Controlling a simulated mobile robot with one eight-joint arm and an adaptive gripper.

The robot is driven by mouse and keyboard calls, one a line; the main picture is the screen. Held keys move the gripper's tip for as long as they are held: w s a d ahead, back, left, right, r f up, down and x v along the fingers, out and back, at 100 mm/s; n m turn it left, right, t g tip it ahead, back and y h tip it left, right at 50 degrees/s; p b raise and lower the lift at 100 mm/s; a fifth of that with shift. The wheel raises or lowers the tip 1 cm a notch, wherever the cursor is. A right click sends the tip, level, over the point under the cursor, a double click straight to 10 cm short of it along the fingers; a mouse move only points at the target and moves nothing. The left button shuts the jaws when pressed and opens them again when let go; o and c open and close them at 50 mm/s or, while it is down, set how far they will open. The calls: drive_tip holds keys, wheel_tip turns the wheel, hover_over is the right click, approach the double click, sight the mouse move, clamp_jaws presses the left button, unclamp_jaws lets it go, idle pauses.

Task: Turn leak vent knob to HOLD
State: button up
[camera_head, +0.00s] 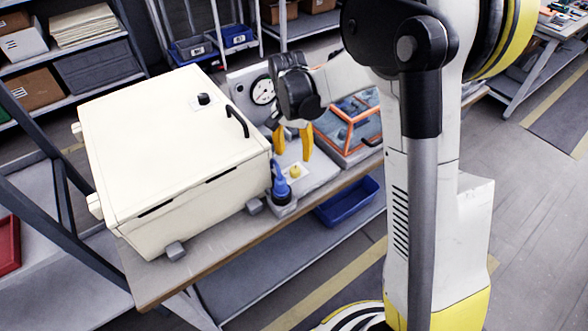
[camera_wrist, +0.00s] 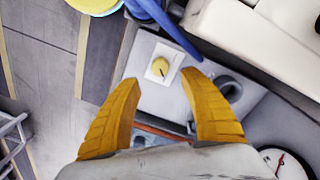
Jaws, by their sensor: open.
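The small yellow knob (camera_head: 295,171) sits on a white plate on the grey panel, beside the blue fitting. In the wrist view the knob (camera_wrist: 160,67) shows from above on its white plate, with a thin dark mark on it. The plate's lettering is too small to read, so I cannot tell which setting it points to. My gripper (camera_head: 292,154) is open and empty above the panel, its yellow fingers pointing down. In the wrist view the knob appears between and slightly beyond the two fingertips (camera_wrist: 160,77), apart from both.
A blue fitting (camera_head: 281,182) stands just left of the knob. A large cream box (camera_head: 170,140) with a black handle fills the bench on the left. A round gauge (camera_head: 262,91) stands behind my gripper. An orange-framed case (camera_head: 348,122) lies to the right.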

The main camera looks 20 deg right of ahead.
sight(295, 169)
wheel_tip(295, 169, down, 8)
drive_tip(key=b, duration=0.2)
drive_tip(key=shift+d+r+b, duration=0.1)
drive_tip(key=shift+d+b, duration=0.05)
drive_tip(key=shift+b, duration=0.15)
drive_tip(key=shift+s, duration=0.1)
clamp_jaws()
